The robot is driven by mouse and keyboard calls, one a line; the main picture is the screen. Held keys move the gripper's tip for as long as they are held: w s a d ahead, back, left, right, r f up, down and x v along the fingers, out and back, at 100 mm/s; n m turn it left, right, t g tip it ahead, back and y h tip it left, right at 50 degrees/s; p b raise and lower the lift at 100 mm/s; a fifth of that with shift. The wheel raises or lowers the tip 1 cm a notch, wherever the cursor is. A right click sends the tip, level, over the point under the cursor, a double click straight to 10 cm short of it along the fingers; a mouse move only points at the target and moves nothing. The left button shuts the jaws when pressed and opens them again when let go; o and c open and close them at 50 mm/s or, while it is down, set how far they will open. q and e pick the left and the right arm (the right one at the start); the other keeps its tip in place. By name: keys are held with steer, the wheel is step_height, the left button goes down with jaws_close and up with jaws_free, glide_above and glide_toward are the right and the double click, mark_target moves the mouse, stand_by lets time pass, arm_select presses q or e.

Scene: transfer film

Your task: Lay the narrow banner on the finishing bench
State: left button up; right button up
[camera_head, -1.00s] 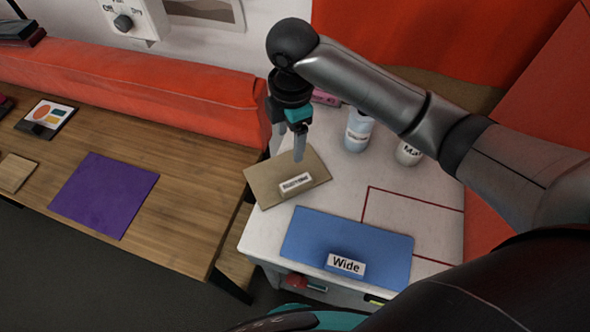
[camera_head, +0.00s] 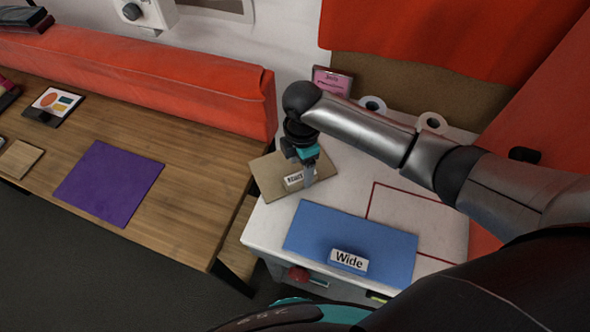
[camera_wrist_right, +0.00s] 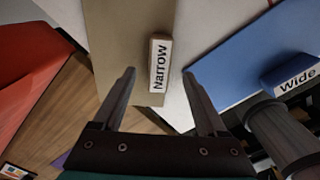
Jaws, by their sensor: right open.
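The narrow banner is a tan sheet (camera_head: 268,176) with a small white label block reading "Narrow" (camera_wrist_right: 160,64); it lies at the left end of the white table (camera_head: 262,228), partly overhanging its edge. It also shows in the wrist view (camera_wrist_right: 112,30). My right gripper (camera_head: 309,182) is open and empty, low over the label; in the wrist view its fingers (camera_wrist_right: 158,74) point toward the label, one on each side. Contact cannot be told. A long wooden bench (camera_head: 190,215), perhaps the finishing bench, stands on the left. My left gripper is not in view.
A blue sheet labelled "Wide" (camera_head: 310,232) lies right of the banner. A purple sheet (camera_head: 108,184) lies on the wooden bench, with bare wood to its right. Round-topped items (camera_head: 372,104) stand behind my right arm.

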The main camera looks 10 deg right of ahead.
steer(key=shift+f, duration=1.4)
steer(key=shift+c, duration=0.2)
jaws_close()
